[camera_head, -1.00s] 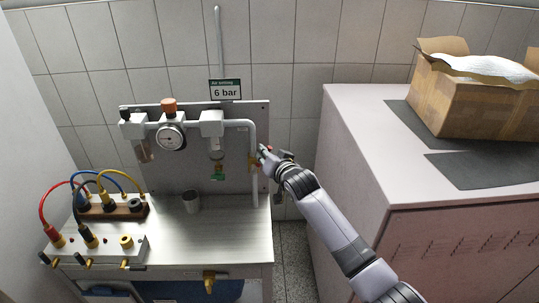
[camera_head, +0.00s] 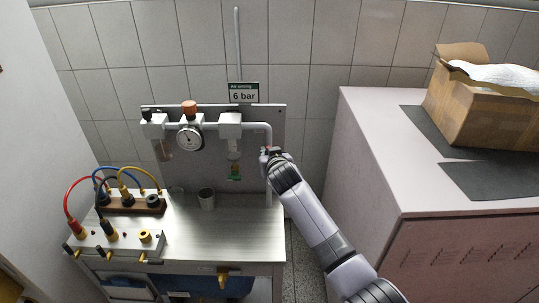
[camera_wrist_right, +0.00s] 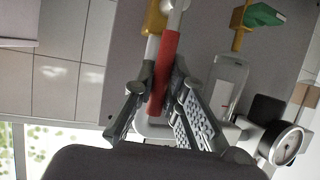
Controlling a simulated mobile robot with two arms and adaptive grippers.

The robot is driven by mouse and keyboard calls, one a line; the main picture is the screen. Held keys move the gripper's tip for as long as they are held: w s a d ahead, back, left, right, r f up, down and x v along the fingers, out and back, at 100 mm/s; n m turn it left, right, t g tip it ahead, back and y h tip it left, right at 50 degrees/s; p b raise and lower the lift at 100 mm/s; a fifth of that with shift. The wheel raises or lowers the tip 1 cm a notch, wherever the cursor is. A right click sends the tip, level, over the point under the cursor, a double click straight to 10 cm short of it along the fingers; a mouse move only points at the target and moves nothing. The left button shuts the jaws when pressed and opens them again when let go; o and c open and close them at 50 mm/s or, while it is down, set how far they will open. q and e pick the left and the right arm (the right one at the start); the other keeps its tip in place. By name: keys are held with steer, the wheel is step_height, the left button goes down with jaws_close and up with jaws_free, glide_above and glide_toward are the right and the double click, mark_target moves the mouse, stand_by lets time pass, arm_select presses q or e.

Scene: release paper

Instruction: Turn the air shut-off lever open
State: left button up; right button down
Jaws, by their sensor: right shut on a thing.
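The red shut-off lever (camera_wrist_right: 165,72) is in the right wrist view, between the fingers of my right gripper (camera_wrist_right: 157,94), which is shut on it. The lever runs nearly upright in that picture, close to a brass fitting (camera_wrist_right: 156,17). In the head view my right gripper (camera_head: 272,156) is at the vertical grey pipe (camera_head: 269,136) on the right of the panel. It hides the lever and its valve there. My left gripper is not in view.
The panel holds a gauge (camera_head: 190,138), an orange-red knob (camera_head: 189,107) and a filter bowl with a green drain tap (camera_head: 234,171). A pink cabinet (camera_head: 375,150) with a cardboard box (camera_head: 470,112) stands at right.

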stand_by(0.3)
steer(key=c, duration=1.6)
jaws_free()
steer(key=v, duration=1.2)
